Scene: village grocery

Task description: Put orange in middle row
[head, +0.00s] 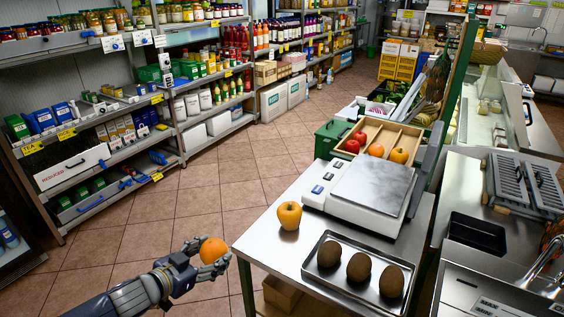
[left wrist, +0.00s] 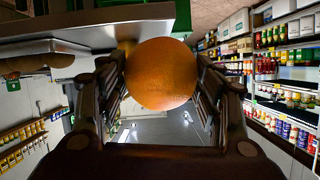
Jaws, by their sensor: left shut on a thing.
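My left gripper (head: 214,262) is shut on an orange (head: 213,249) and holds it in the air, just left of the metal counter's near left edge. In the left wrist view the orange (left wrist: 162,74) sits between the two fingers. A wooden divided box (head: 404,132) stands behind the scale on the counter. Its slats part it into rows running away from me. My right gripper is not in view.
A metal tray (head: 345,289) holds three brown oval fruits (head: 358,267) at the front. Shelves line the left; the tiled floor between is clear.

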